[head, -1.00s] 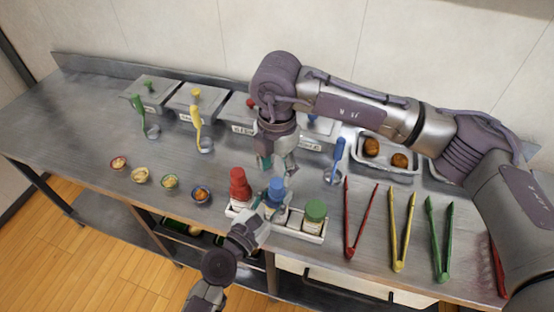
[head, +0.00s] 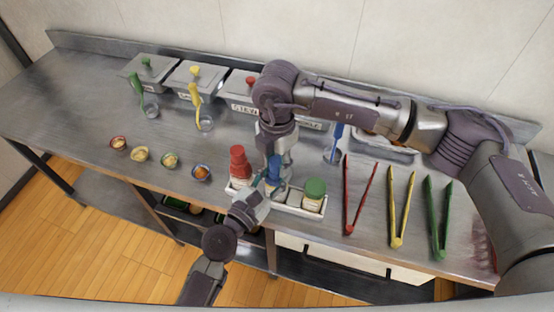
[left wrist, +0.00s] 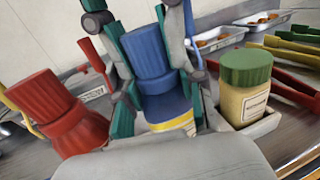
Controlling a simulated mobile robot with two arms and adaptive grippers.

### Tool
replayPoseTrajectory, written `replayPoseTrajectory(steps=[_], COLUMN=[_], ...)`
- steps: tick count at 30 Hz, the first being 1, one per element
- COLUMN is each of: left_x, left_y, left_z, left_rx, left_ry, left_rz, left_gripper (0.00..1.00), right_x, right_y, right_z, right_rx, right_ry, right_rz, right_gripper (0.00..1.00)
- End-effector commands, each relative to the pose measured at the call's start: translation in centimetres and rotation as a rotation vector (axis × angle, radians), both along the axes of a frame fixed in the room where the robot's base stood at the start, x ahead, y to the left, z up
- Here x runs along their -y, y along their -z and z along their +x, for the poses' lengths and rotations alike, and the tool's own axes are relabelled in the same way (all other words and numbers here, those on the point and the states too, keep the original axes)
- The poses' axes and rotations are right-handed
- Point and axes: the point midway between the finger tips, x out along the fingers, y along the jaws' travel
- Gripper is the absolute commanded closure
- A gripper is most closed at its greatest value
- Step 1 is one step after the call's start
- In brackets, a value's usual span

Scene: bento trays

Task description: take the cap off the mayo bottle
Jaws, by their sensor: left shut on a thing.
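The blue-capped bottle (head: 274,172) stands in the condiment caddy (head: 299,211), with a yellow band low on its body in the left wrist view (left wrist: 150,50). No mayo label is readable. My left gripper (head: 264,187) reaches in from the front and is shut on this bottle, its fingers on either side. My right gripper (head: 276,156) points down from above, at the blue cap. Its fingertips overlap the cap, and I cannot tell whether they grip it. The cap is on the bottle.
A red-capped bottle (head: 239,165) stands left of the blue one, and a green-capped jar (head: 314,193) stands to its right. Red (head: 360,195), yellow (head: 402,208) and green tongs (head: 438,218) lie right. Small bowls (head: 140,154) line the left front edge.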

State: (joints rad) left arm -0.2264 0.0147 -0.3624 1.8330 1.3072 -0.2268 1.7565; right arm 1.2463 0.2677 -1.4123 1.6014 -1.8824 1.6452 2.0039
Motion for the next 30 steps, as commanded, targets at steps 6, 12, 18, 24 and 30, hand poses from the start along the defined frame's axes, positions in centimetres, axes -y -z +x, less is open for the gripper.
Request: replayPoseTrajectory(steps=[6, 12, 18, 24, 30], left_x=[-0.01, -0.01, -0.01, -0.01, -0.01], left_y=[0.02, 0.02, 0.02, 0.03, 0.03], left_z=[0.01, 0.01, 0.0, 0.0, 0.0], left_rx=[0.001, 0.001, 0.0, 0.0, 0.0], left_ry=[0.0, 0.0, 0.0, 0.0, 0.0], left_rz=[0.002, 0.002, 0.002, 0.002, 0.002], left_gripper=[1.0, 1.0, 1.0, 1.0, 1.0], right_x=[-0.01, -0.01, 0.01, 0.01, 0.02], right_y=[-0.02, -0.09, -0.12, -0.15, -0.17], right_z=[0.01, 0.03, 0.04, 0.04, 0.02], right_rx=[0.0, 0.003, 0.005, 0.009, 0.011], right_ry=[-0.005, -0.256, -0.771, -1.292, -1.81], right_rz=[0.0, -0.001, -0.004, -0.007, -0.01], right_gripper=[1.0, 1.0, 1.0, 1.0, 1.0])
